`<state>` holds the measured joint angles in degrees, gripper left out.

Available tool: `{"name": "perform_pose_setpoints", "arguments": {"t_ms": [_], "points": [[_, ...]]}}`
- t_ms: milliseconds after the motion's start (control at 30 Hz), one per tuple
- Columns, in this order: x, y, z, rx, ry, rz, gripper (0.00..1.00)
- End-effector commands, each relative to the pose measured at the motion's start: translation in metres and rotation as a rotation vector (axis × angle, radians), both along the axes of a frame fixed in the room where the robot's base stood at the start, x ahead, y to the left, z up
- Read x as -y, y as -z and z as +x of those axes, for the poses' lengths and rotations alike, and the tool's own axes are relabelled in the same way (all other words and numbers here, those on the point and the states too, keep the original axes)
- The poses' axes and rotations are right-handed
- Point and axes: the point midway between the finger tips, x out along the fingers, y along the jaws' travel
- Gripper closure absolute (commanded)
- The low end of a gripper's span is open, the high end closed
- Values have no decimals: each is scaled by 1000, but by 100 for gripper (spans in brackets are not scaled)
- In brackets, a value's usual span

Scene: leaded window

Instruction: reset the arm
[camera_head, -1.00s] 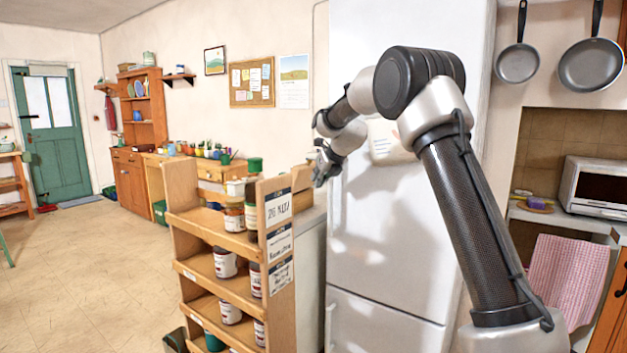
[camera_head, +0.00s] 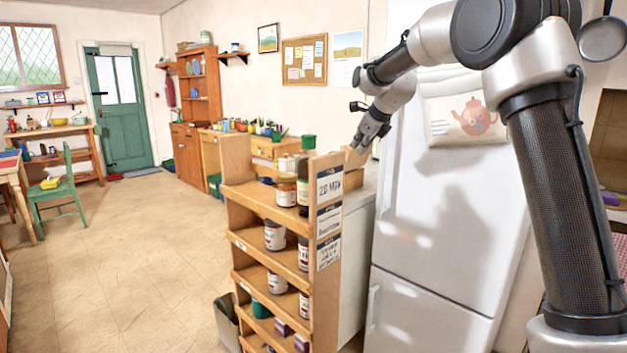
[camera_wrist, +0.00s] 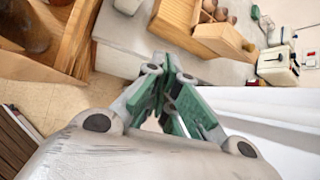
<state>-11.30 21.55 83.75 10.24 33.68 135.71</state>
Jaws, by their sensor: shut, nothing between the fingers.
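My gripper (camera_head: 364,146) is in the air in front of the white fridge's left edge, above and to the right of the wooden shelf rack (camera_head: 264,203). It also shows in the wrist view (camera_wrist: 176,92), where its green-padded fingers are together with nothing held. My arm is bent, with its upper part running up the right side of the head view and the wrist pointing down to the left.
The fridge (camera_head: 440,200) stands right behind my arm. The rack holds several jars (camera_head: 275,235). A green chair (camera_head: 60,195) and a green door (camera_head: 120,110) are at the left. The tiled floor (camera_head: 130,260) between is clear.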

Motion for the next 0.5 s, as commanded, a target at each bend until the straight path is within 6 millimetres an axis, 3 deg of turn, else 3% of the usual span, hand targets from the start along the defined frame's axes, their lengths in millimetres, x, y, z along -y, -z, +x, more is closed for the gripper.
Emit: {"name": "perform_pose_setpoints", "arguments": {"t_ms": [100, 200, 367, 467, 500], "points": [[8, 45, -32, -40, -320, -264, 100], [19, 64, -73, -53, -626, -468, 100], [50, 72, -159, -50, -1132, -738, 100], [74, 71, -226, -26, -1458, -875, 100], [85, 69, -257, -12, -1588, -924, 100]]}}
